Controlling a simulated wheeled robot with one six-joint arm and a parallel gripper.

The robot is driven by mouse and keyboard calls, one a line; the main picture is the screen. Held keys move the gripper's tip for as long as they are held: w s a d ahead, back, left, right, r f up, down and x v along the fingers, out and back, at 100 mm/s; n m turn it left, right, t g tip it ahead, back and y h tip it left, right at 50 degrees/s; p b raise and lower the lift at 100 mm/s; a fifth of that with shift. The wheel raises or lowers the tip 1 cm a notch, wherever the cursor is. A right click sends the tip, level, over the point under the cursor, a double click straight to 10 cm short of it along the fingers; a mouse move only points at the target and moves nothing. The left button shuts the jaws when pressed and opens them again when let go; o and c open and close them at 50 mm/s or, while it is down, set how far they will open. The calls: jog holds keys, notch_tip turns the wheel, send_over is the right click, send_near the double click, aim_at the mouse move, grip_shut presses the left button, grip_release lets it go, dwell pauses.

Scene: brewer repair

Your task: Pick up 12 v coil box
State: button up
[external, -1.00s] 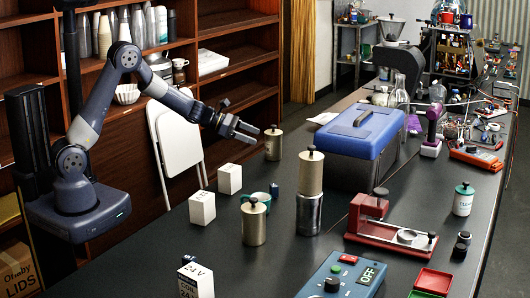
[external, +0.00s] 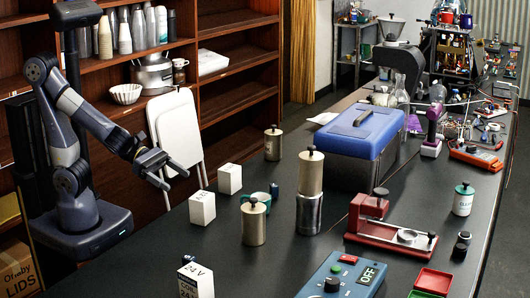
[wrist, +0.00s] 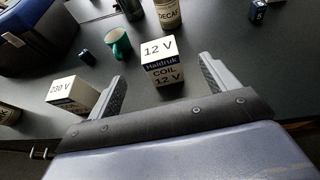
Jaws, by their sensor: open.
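The 12 V coil box (wrist: 162,68) is a white box with black print, standing upright on the dark table. In the wrist view it sits ahead of my gripper (wrist: 162,72), between the lines of the two fingers. In the external view it appears to be the nearer white box (external: 202,208) of a pair. My gripper (external: 178,181) is open and empty, short of the box at the table's left edge. A similar 230 V box (wrist: 72,92) stands outside my left finger in the wrist view. It also shows in the external view (external: 229,178).
A 24 V coil box (external: 196,283) stands at the near edge. A green mug (external: 257,198) and a decaf canister (external: 254,222) stand behind the 12 V box. A blue toolbox (external: 355,145) and red press (external: 380,225) lie farther right.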

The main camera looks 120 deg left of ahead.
aim_at(200, 195)
jog(key=b+x, duration=0.1)
jog(key=x, duration=0.4)
jog(key=shift+w+f, duration=0.15)
jog(key=shift+w, duration=0.05)
jog(key=shift+x, duration=2.55)
jog(key=shift+a+f, duration=0.1)
jog(key=shift+a, duration=0.1)
jog(key=shift+c, duration=0.4)
jog(key=c, duration=1.1)
